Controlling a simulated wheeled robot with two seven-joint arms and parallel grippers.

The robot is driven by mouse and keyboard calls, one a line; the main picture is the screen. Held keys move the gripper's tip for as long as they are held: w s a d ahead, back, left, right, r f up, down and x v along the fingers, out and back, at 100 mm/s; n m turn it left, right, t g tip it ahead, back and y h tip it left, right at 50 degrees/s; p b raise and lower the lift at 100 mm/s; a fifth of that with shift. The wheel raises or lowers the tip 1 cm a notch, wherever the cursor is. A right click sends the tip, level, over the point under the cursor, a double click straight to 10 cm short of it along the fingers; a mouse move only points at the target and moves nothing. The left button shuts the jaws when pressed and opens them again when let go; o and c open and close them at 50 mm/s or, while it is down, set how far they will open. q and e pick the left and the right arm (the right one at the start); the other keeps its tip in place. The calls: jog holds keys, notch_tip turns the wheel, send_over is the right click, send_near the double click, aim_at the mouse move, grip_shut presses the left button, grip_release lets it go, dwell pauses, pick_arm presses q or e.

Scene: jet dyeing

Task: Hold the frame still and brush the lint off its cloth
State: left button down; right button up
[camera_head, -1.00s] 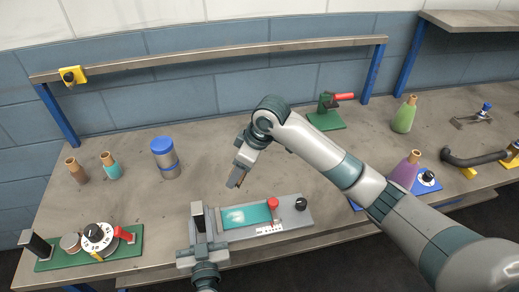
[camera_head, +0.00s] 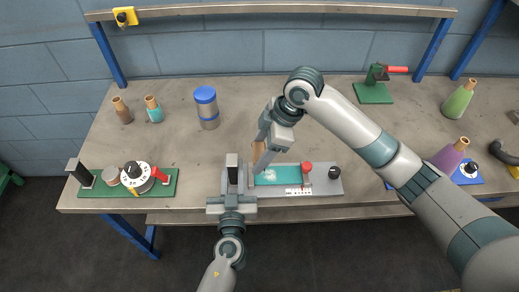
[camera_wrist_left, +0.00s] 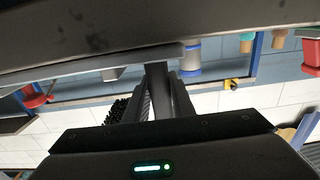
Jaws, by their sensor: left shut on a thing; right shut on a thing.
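The frame is a grey plate (camera_head: 318,186) at the table's front edge with a teal cloth (camera_head: 285,181) set in it. A pale patch that looks like lint (camera_head: 269,175) shows on the cloth's left part. My left gripper (camera_head: 232,186) is shut on the black upright handle (camera_head: 232,160) at the plate's left end; the handle also shows in the left wrist view (camera_wrist_left: 160,90). My right gripper (camera_head: 263,141) is shut on a brush with a tan wooden body (camera_head: 258,152), over the cloth's left end. Dark bristles (camera_wrist_left: 119,109) show in the left wrist view. Whether they touch the cloth is hidden.
A red knob (camera_head: 307,167) and a black knob (camera_head: 334,172) stand on the plate's right. A blue-lidded can (camera_head: 207,108) stands behind left, a dial board (camera_head: 130,182) at far left, a green clamp (camera_head: 374,91) behind right. The table's middle left is clear.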

notch_tip(320, 180, down, 7)
jog(key=shift+f, duration=0.2)
jog(key=shift+d, duration=2.15)
pick_arm(q)
jog(key=shift+r, duration=0.1)
pick_arm(e)
jog(key=shift+a, duration=2)
jog(key=shift+a+r, duration=0.2)
jog(key=shift+r, duration=3.8)
pick_arm(q)
jog(key=c, duration=1.4)
grip_release()
jog(key=shift+c, duration=0.2)
jog(key=shift+s, duration=0.1)
